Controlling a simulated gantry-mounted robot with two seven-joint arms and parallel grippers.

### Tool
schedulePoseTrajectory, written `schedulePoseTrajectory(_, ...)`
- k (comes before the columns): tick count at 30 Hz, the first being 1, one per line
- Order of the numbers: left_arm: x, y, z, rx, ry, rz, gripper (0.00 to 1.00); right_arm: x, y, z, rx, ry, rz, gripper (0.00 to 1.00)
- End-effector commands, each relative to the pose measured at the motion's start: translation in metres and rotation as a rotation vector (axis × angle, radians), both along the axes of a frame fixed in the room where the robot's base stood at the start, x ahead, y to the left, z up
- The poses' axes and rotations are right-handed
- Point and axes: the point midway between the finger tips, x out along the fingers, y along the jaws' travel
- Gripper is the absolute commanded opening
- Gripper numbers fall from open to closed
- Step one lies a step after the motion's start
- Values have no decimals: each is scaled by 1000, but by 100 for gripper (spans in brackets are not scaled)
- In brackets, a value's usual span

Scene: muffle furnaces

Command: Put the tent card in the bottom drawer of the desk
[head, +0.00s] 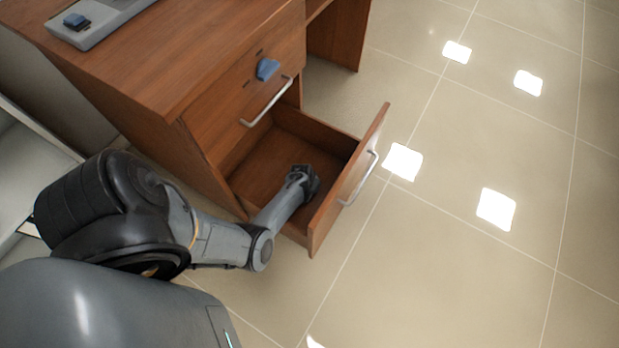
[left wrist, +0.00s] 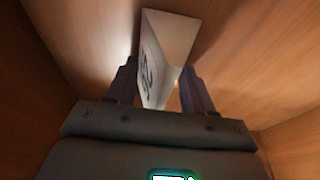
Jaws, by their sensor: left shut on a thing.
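The desk (head: 150,60) is brown wood, at the upper left of the head view. Its bottom drawer (head: 262,165) is pulled open, and the inside that shows is bare wood. My left arm reaches over the drawer's near side, and my left gripper (head: 305,180) is down inside it, its fingers mostly hidden in the head view. In the left wrist view, the white tent card (left wrist: 165,50) with dark lettering stands between the fingers of my left gripper (left wrist: 165,90), which is shut on it. Wooden drawer walls surround it. I cannot tell whether the card touches the drawer floor. My right gripper is not in view.
The upper drawer (head: 225,115) is closed, with a blue object (head: 267,69) on its front. The open drawer's front panel (head: 350,180) stands just right of my gripper. A grey device (head: 95,20) sits on the desktop. The tiled floor (head: 470,240) to the right is clear.

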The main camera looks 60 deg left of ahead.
Motion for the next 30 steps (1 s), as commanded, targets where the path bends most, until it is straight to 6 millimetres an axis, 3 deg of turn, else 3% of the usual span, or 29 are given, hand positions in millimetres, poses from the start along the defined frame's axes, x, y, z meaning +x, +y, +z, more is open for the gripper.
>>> schedulePoseTrajectory(7,0,0,-2,0,0,0,23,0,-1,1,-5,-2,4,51)
schedulePoseTrajectory(8,0,0,-1,0,0,0,57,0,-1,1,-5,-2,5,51)
schedulePoseTrajectory(12,0,0,-1,0,0,0,78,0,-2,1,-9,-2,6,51)
schedulePoseTrajectory(23,0,0,2,0,0,1,79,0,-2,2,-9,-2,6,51)
schedulePoseTrajectory(30,-5,-2,26,1,-1,1,79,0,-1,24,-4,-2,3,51)
